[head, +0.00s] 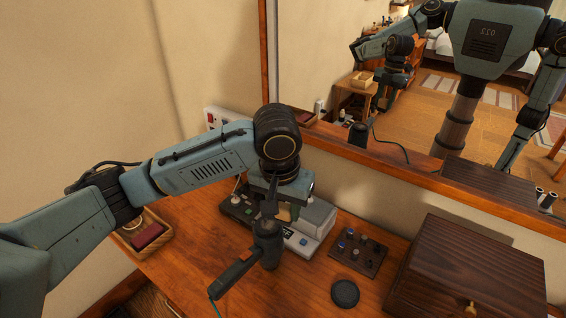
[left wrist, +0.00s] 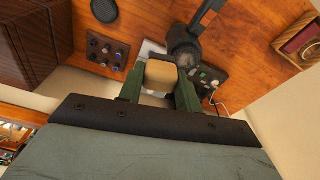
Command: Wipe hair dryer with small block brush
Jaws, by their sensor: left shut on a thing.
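The black hair dryer (head: 267,243) is on the wooden table in the head view, its handle pointing to the lower left with a blue-green cord at its end. It also shows in the left wrist view (left wrist: 184,46), just beyond the fingers. My left gripper (head: 284,207) is beside and behind the dryer, partly hidden by it. In the left wrist view its green fingers are shut on a small tan block (left wrist: 162,73), which looks like the block brush. Whether the brush touches the dryer cannot be told. My right gripper is not directly in view.
A white device (head: 312,228) stands behind the dryer. A dark tray of knobs (head: 372,262), a black disc (head: 345,293) and a dark wooden box (head: 470,262) are to the right. A wooden tray (head: 163,240) is left. A mirror (head: 440,100) reflects me. The table's front is bare.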

